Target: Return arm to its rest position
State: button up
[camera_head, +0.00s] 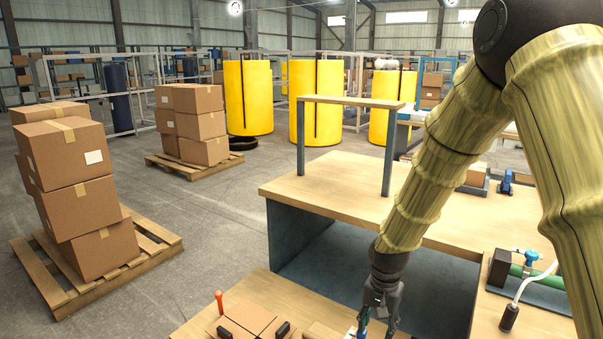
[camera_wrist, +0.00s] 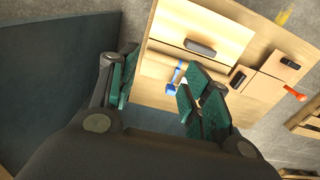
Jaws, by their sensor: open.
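My arm reaches down from the upper right in the head view, with my gripper (camera_head: 378,322) pointing down at the lower edge of the picture, over the front bench (camera_head: 258,292). In the wrist view my gripper (camera_wrist: 160,88) has its green-padded fingers spread apart, with nothing held between them. A small blue-handled item (camera_wrist: 176,76) shows beyond the fingers on the wooden bench top (camera_wrist: 150,95). My fingers hide part of the bench, and the gap between the fingertips and the bench is hard to judge.
A raised wooden bench (camera_head: 335,185) with a shelf frame (camera_head: 350,101) stands just behind my gripper. A green pipe with a blue valve (camera_head: 527,257) lies at right. An orange-handled tool (camera_head: 219,301) stands at front left. Stacked boxes (camera_head: 78,205) and yellow tanks (camera_head: 316,100) stand farther off.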

jog(key=s+d+f+n+b, duration=0.1)
jog(key=s+f+b, duration=0.1)
jog(key=s+f, duration=0.5)
jog(key=s+f+n+b, duration=0.1)
jog(key=s+f, duration=0.2)
jog(key=f, duration=0.8)
jog(key=s+d+f+n+b, duration=0.1)
jog(key=s+f+b, duration=0.1)
jog(key=s+f, duration=0.5)
jog(key=s+d+f+n+b, duration=0.1)
jog(key=s+f+n+b, duration=0.1)
jog(key=s+f, duration=0.6)
jog(key=s+d+f+n+b, duration=0.15)
jog(key=s+f, duration=0.35)
jog(key=s, duration=0.6)
notch_tip(320, 180, up, 19)
jog(key=p, duration=1.8)
jog(key=shift+w+a+p, duration=0.25)
jog(key=shift+w+p, duration=0.05)
jog(key=shift+p, duration=0.1)
